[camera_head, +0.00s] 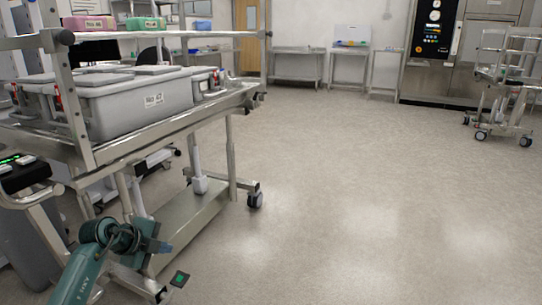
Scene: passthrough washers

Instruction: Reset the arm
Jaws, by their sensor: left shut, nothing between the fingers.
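My left arm comes in at the bottom left, teal and bent. Its blue end with my left gripper (158,246) shows small and points right, low beside the steel workbench's lower frame. The gripper is shut and I see nothing held in it. The fingers themselves are hard to make out. My right arm and gripper are out of view.
The steel workbench (130,148) on the left carries a large grey lidded bin (130,104), with colored boxes on its upper shelf. A steel cart (505,95) stands at the far right near a steel machine (462,50). The middle floor (350,200) is clear.

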